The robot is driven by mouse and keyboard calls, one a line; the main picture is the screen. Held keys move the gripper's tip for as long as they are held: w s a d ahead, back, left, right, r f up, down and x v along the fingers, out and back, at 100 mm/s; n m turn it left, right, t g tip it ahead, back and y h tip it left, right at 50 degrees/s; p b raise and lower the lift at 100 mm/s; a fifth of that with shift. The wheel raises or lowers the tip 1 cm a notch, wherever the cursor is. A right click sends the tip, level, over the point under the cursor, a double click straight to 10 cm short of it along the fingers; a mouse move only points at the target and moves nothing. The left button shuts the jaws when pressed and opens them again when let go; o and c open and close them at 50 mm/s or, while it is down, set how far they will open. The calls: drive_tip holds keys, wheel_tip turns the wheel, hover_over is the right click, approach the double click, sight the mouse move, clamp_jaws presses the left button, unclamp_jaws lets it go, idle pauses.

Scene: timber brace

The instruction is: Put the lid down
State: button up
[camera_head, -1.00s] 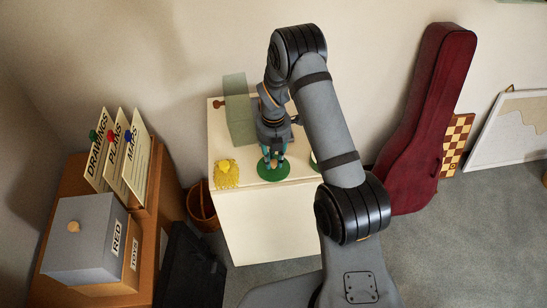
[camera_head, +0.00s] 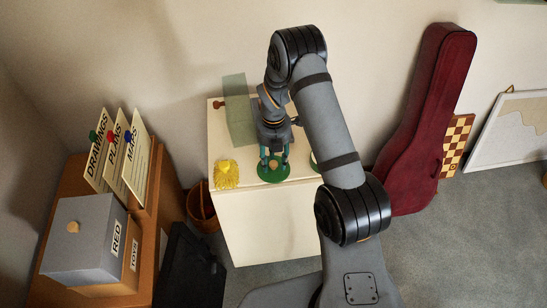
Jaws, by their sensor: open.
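A round green lid (camera_head: 273,176) with a small light-brown knob (camera_head: 273,164) is at the front edge of the cream cabinet top (camera_head: 221,142). It looks flat, and I cannot see its underside. My gripper (camera_head: 274,161) is directly above the lid, pointing down. Its two fingers are spread, one on each side of the knob, with the knob visible between them. The fingertips are very close to the lid, and I cannot tell whether they touch it.
A yellow spiky object (camera_head: 227,174) sits left of the lid. A translucent green block (camera_head: 239,112) stands behind, near a brown knobbed object (camera_head: 218,104). A pale round item (camera_head: 314,161) is partly hidden by my arm. A grey box (camera_head: 82,235) stands far left.

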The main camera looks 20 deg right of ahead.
sight(277, 164)
wheel_tip(277, 164, up, 12)
drive_tip(key=shift+r+b, duration=0.15)
drive_tip(key=shift+b, duration=0.3)
wheel_tip(277, 164, down, 13)
drive_tip(key=shift+r+p, duration=0.1)
drive_tip(key=shift+p, duration=0.2)
drive_tip(key=r, duration=0.3)
drive_tip(key=r+b, duration=0.1)
drive_tip(key=r, duration=0.1)
drive_tip(key=shift+s+d+r, duration=0.1)
drive_tip(key=shift+s+d, duration=0.1)
drive_tip(key=shift+d, duration=0.1)
drive_tip(key=shift+s+d+r, duration=0.1)
drive_tip(key=shift+d+r, duration=0.05)
drive_tip(key=shift+d, duration=0.15)
